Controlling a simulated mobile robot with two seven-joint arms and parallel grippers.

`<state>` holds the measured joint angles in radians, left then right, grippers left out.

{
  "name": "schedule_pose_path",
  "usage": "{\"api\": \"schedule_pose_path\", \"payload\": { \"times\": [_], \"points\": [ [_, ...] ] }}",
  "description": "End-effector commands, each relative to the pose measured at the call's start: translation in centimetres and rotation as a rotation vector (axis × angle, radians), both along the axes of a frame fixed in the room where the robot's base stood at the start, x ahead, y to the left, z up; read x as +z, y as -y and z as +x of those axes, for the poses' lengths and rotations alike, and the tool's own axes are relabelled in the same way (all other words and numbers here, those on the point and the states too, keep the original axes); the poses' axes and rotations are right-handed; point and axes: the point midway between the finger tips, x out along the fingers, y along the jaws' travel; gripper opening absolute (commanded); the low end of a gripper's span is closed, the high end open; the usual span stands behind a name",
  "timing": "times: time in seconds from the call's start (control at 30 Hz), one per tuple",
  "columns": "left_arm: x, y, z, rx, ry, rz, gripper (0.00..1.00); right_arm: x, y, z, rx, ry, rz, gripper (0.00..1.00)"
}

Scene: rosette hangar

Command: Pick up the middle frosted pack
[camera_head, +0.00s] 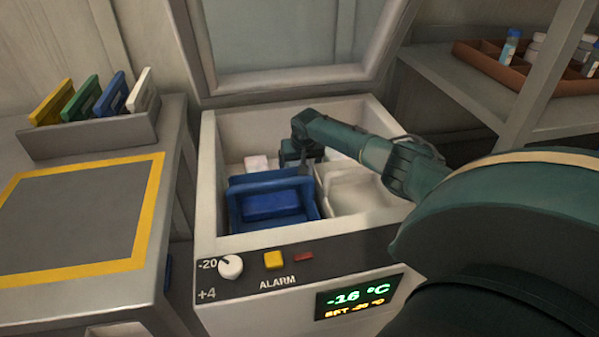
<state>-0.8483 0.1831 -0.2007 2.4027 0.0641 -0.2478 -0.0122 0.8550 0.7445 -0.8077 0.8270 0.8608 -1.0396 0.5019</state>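The open chest freezer (207,170) stands in the middle of the view. Inside it, a small whitish frosted pack (256,163) lies at the back left, behind a blue basket (240,186). Another pale shape (335,155) shows at the back, right of my gripper and partly behind my arm. My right arm reaches in from the right. My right gripper (303,168) points down inside the freezer, at the back right corner of the blue basket. It covers the space between the two pale shapes, so a middle pack there is hidden. Its fingers are too dark and small to read. My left gripper is out of view.
A pale bin (355,193) fills the freezer's right side. The raised lid (285,78) stands behind. The front panel has a knob (230,266) and a display reading -16 °C (357,297). At left, a bench holds a rack (90,137) of coloured plates and a yellow-bordered clear area.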

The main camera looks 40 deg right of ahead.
Motion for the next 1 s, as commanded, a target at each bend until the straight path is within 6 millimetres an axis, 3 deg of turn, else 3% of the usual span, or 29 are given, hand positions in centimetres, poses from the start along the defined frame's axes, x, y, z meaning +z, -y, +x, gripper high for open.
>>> {"api": "schedule_pose_path", "payload": {
  "times": [0.2, 0.9, 1.0],
  "points": [
    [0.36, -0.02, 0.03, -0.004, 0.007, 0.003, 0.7, -0.01, 0.0, 0.03, 0.001, 0.0, 0.0, 0.87],
    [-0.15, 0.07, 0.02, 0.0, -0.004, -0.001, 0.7, -0.01, 0.03, -0.01, 0.0, 0.0, -0.001, 0.3],
    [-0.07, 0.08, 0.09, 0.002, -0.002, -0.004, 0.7, 0.09, 0.04, 0.06, 0.0, 0.002, -0.001, 0.29]
  ]
}}
